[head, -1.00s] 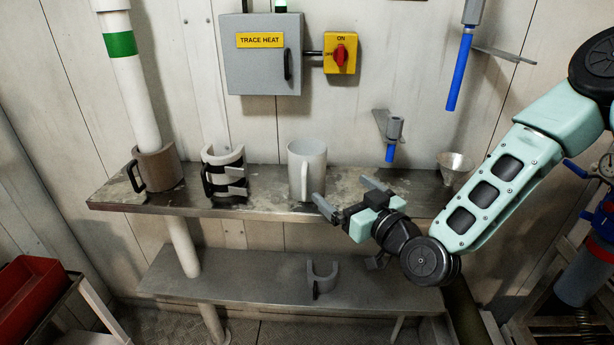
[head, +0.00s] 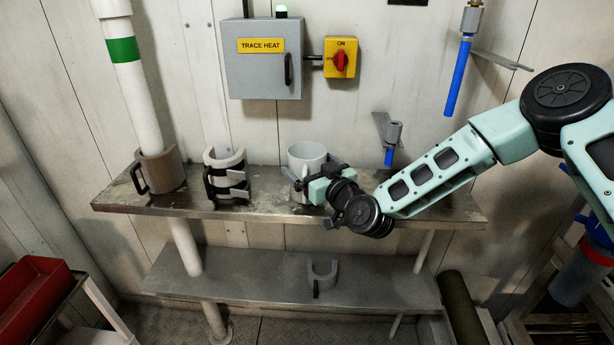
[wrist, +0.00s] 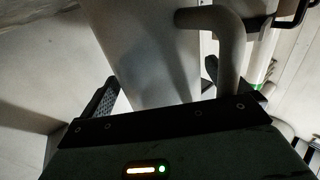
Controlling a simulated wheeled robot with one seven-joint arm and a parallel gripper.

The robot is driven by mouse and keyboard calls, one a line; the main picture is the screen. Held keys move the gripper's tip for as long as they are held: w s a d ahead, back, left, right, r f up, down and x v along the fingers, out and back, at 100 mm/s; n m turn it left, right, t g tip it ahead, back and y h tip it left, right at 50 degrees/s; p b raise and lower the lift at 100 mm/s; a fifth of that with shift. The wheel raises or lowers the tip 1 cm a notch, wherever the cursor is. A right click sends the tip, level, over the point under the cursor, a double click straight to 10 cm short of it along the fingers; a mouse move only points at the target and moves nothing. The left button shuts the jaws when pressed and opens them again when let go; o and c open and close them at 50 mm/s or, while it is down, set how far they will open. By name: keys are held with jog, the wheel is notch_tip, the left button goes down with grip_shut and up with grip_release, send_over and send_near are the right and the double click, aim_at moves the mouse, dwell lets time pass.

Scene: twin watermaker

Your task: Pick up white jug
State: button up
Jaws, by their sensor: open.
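The white jug (head: 306,155) stands upright on the upper metal shelf (head: 268,207), below the trace heat box. My gripper (head: 309,178) is at the jug in the head view, its green body covering the jug's lower right part. In the wrist view the jug's pale body (wrist: 143,50) rises between the two open black fingers of my gripper (wrist: 158,92). The jug's curved handle (wrist: 230,50) also lies between the fingers, near the right one. I cannot tell whether a finger touches the jug.
A brown collar (head: 158,170) surrounds the white pipe further left. A blue-tipped nozzle (head: 391,145) hangs at right. A grey U-shaped piece (head: 322,274) is on the lower shelf (head: 230,279).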

jog(key=shift+w+a, duration=0.1)
jog(key=shift+c, duration=0.3)
jog(key=c, duration=0.9)
jog(key=shift+o, duration=0.2)
jog(key=shift+r, duration=0.15)
